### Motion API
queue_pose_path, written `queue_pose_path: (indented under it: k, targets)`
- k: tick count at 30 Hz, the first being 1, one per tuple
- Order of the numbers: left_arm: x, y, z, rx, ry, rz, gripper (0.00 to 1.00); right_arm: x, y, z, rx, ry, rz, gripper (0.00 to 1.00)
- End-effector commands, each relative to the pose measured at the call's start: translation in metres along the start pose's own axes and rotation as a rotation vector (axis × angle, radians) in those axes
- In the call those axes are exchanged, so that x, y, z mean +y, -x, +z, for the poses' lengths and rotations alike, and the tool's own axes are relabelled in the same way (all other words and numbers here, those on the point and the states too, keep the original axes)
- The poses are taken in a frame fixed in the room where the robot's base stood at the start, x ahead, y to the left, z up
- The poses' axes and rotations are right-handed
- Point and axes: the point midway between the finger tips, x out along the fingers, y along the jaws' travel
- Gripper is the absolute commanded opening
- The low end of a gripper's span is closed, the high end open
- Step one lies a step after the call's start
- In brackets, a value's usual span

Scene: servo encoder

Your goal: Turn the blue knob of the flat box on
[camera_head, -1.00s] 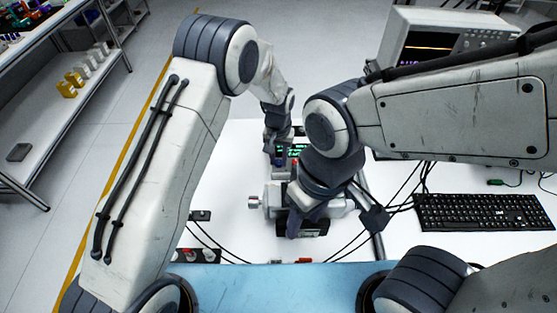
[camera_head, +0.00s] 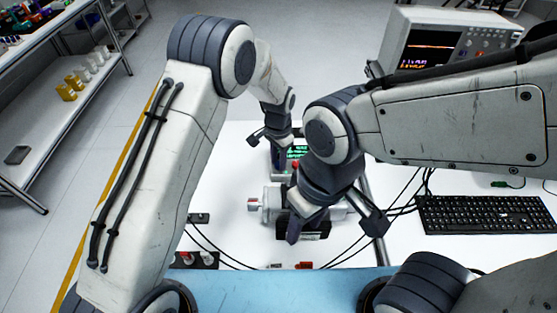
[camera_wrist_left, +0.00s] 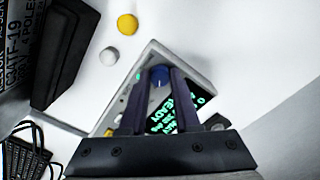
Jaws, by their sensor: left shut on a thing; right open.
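The flat box (camera_wrist_left: 196,66) is a grey case with a lit green display that includes the word READY. In the left wrist view its blue knob (camera_wrist_left: 160,74) sits beside the display, between the two fingertips of my left gripper (camera_wrist_left: 162,82), which is shut on it. In the head view my left gripper (camera_head: 281,165) reaches down at the box, whose green display (camera_head: 297,152) shows; the knob is hidden there. My right gripper (camera_head: 330,218) is open, low over the grey motor unit (camera_head: 272,200), and hides part of it.
The motor's end has a white and red cap (camera_head: 253,204). Cables run along the white table (camera_head: 225,170). An oscilloscope (camera_head: 440,40) and a black keyboard (camera_head: 485,213) are on the right.

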Motion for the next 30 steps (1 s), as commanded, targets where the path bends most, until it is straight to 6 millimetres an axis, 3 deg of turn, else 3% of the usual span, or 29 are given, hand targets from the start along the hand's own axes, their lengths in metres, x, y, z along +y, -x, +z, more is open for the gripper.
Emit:
queue_pose_path:
  k: [13,14,15,16,26,30]
  targets:
    - [-0.001,0.001,0.001,-0.004,-0.008,0.0,0.0,0.0,0.0,0.0,0.0,0.0,0.0,0.5]
    - [-0.001,0.001,0.001,-0.004,-0.008,0.0,0.42,0.0,0.0,0.0,0.0,0.0,0.0,0.5]
    - [-0.001,0.001,0.001,-0.003,-0.008,0.0,0.57,0.0,0.0,0.0,0.0,0.0,0.0,0.5]
    - [-0.001,0.001,0.001,-0.003,-0.008,0.0,0.61,0.0,0.0,0.0,0.0,0.0,0.0,0.5]
    - [-0.001,0.002,0.0,0.0,-0.008,-0.001,0.61,0.0,-0.001,0.0,0.0,0.0,0.0,0.5]
    - [-0.001,0.016,-0.001,0.003,-0.008,-0.002,0.61,0.0,-0.006,0.0,0.0,0.0,0.0,0.5]
